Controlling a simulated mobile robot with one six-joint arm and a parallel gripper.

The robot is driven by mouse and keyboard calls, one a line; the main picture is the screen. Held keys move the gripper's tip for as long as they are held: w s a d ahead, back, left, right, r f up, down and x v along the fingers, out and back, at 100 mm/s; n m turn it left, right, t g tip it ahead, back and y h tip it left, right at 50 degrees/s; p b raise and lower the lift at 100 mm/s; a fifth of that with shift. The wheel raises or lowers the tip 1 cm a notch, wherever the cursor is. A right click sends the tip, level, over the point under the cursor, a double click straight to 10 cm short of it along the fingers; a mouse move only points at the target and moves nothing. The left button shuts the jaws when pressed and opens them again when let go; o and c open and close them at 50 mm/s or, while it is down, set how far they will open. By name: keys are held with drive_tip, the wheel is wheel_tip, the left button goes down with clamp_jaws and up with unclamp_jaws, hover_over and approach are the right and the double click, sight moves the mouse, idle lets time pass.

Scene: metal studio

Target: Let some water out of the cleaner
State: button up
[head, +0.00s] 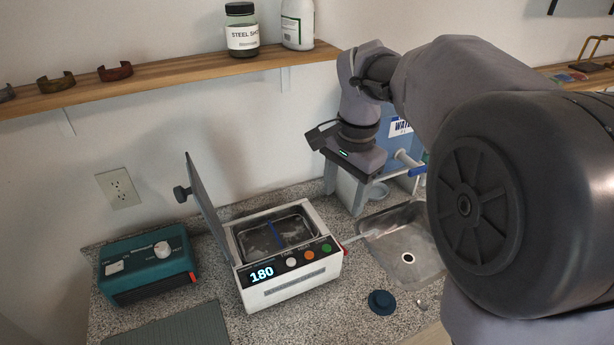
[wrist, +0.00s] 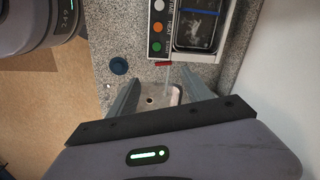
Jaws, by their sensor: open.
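The cleaner (head: 290,290) is a white box on the counter with its lid (head: 208,205) raised, a lit display reading 180 and white, orange and green buttons. Its metal basin (head: 250,243) holds clear liquid with a blue strip across it. A small red handle (wrist: 163,64) shows at its sink-side edge in the wrist view. A thin pale spout or stream (head: 354,239) runs from that side towards the sink (head: 382,243); I cannot tell which. My gripper (wrist: 162,84) is open and empty above the sink, apart from the red handle.
A teal control box (head: 148,262) stands left of the cleaner. A dark blue round stopper (head: 381,301) lies in front of the sink. A blue water tank (head: 397,138) with a tap stands behind my gripper. A wooden shelf (head: 180,78) runs above.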

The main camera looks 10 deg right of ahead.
drive_tip(key=shift+m+g, duration=0.5)
drive_tip(key=shift+m, duration=0.3)
drive_tip(key=w+f+b, duration=0.1)
drive_tip(key=f+b, duration=0.1)
drive_tip(key=f, duration=0.4)
drive_tip(key=w+d+f+b, duration=0.1)
drive_tip(key=f+b, duration=0.2)
drive_tip(key=f, duration=0.4)
drive_tip(key=w+d+f+b, duration=0.1)
drive_tip(key=w+f+b, duration=0.1)
drive_tip(key=f, duration=0.5)
drive_tip(key=shift+c, duration=0.2)
